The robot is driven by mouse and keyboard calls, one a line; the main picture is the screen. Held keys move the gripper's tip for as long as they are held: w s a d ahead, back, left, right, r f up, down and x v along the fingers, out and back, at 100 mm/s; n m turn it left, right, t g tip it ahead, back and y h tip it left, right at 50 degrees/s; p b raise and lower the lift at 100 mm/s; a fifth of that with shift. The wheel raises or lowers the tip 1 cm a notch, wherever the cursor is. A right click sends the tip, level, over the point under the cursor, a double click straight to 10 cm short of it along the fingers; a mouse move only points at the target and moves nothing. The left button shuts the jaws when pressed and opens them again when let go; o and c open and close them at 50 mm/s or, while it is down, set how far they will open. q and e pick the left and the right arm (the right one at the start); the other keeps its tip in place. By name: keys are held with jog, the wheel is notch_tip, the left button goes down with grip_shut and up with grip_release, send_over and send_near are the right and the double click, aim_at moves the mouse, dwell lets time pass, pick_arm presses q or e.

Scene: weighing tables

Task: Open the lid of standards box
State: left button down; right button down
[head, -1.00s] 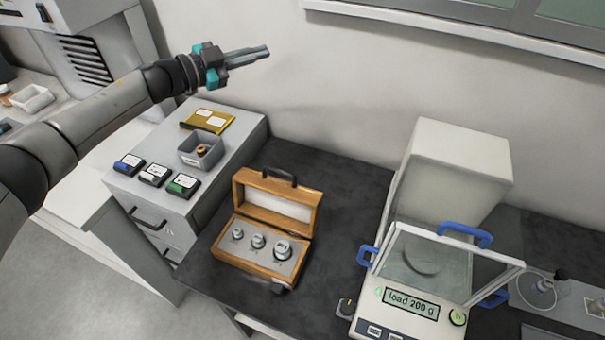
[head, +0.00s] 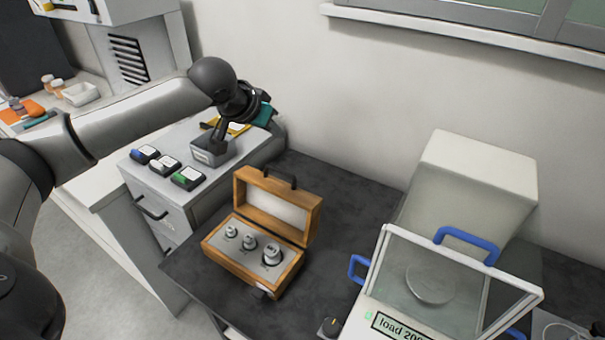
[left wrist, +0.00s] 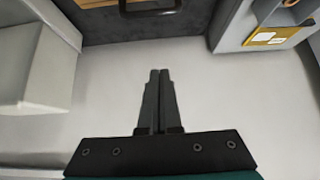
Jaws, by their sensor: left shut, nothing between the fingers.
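The wooden standards box (head: 238,272) stands on the dark tabletop in the head view. Its lid (head: 262,204) is open and upright at the back, with a pale lining and a dark handle on top. Several metal weights (head: 249,243) sit in the grey insert. My left gripper (head: 263,114) is up and left of the box, near the wall and apart from the lid; its fingertips are hard to make out there. In the left wrist view its fingers (left wrist: 159,73) are shut with nothing between them, and the lid's handle (left wrist: 150,8) shows at the top edge.
A grey cabinet (head: 176,208) at left carries a grey bin (head: 212,157), small labelled cases (head: 187,178) and a yellow packet (head: 236,127). The balance (head: 388,322) with blue handles and a white block (head: 478,178) stand right. Dark tabletop (head: 345,205) between is clear.

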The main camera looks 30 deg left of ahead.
pick_arm(q)
jog(key=w+d+f+b, duration=0.1)
jog(key=w+f, duration=0.4)
jog(key=f, duration=0.4)
jog(key=shift+g, duration=0.4)
jog(key=shift+s+r+p, duration=0.1)
jog(key=shift+s+p, duration=0.2)
jog(key=shift+s, duration=1.95)
jog(key=shift+w, duration=0.1)
